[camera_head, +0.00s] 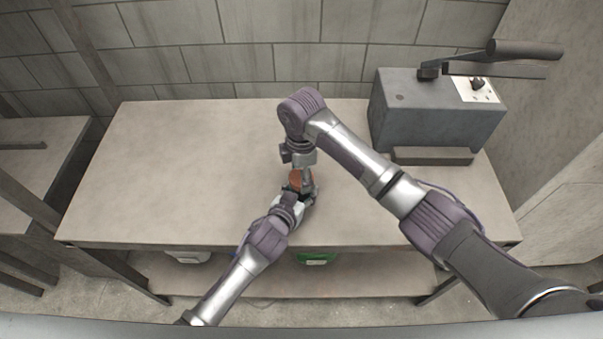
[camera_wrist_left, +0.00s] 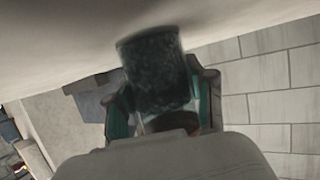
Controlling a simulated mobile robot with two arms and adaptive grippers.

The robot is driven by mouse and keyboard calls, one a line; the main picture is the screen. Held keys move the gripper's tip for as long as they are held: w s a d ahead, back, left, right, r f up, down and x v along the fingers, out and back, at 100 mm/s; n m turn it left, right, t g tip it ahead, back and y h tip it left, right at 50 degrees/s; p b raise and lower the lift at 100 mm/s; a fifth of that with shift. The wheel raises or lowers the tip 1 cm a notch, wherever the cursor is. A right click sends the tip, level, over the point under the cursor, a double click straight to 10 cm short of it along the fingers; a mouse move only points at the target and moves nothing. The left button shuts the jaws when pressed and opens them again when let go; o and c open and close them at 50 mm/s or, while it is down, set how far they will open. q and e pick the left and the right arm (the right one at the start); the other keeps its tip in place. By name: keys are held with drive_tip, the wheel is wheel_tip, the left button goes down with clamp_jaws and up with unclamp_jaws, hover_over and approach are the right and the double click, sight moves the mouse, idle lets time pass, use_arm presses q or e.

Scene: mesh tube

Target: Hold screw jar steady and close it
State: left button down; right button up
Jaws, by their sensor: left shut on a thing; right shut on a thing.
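The screw jar (camera_wrist_left: 153,70) shows in the left wrist view as a dark, glassy cylinder between the fingers of my left gripper (camera_wrist_left: 165,100). In the head view the left gripper (camera_head: 302,192) is low over the front middle of the table, shut on the jar, and hides most of it. A small orange-brown part (camera_head: 296,179), which looks like the lid, shows at the top of the jar. My right gripper (camera_head: 299,169) points down from above and is shut at the lid. Whether the lid's thread is engaged cannot be seen.
The table top (camera_head: 160,170) is clear on the left. A grey machine with a lever (camera_head: 425,112) stands at the back right. A green item (camera_head: 318,258) and a white item (camera_head: 187,257) lie on the lower shelf. A block wall (camera_head: 270,50) is behind.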

drive_tip(key=m, duration=0.4)
drive_tip(key=shift+a+m, duration=0.1)
drive_tip(key=shift+m, duration=0.2)
drive_tip(key=m, duration=1.2)
drive_tip(key=shift+m, duration=0.3)
drive_tip(key=o, duration=1.3)
